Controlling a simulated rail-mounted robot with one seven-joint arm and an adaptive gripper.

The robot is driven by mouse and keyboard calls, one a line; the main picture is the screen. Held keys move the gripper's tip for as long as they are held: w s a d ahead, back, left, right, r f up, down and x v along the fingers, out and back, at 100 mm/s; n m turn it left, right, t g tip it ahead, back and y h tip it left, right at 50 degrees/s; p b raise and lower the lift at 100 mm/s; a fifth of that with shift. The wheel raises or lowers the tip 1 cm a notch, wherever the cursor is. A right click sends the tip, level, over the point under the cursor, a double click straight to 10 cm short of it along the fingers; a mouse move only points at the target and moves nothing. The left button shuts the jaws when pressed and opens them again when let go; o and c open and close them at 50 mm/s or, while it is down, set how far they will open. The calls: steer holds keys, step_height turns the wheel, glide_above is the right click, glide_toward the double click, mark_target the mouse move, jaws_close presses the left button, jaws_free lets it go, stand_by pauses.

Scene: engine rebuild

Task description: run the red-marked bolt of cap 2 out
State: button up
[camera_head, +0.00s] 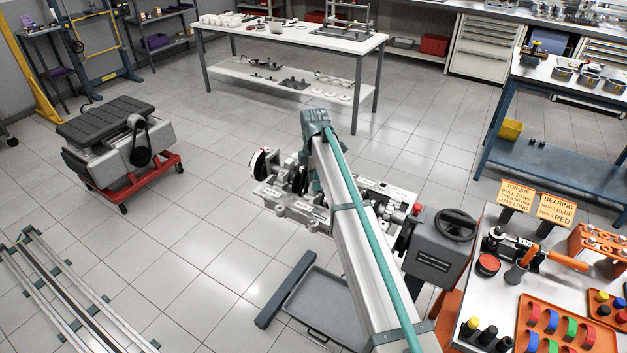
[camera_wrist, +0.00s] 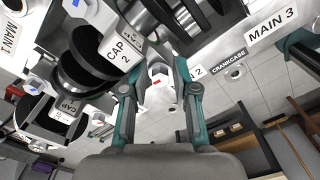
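Gaps seem to show between the fingers and the head, so I see no grip; the exact depth is unclear. In the head view, the engine block (camera_head: 300,211) is on its stand, and my arm covers its middle, hiding the bolt and my fingertips.
A blue-marked bolt (camera_wrist: 75,6) and crank parts crowd the left of the wrist view. In the head view, a grey gearbox with a handwheel (camera_head: 455,226) stands right of the block. A tool cart (camera_head: 480,262) is at right. A drip tray (camera_head: 325,312) lies below.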

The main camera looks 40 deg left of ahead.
steer(key=shift+o, duration=0.5)
steer(key=shift+r, duration=0.15)
steer(key=shift+a+r, duration=0.1)
steer(key=shift+r, duration=0.3)
step_height(320, 180, up, 11)
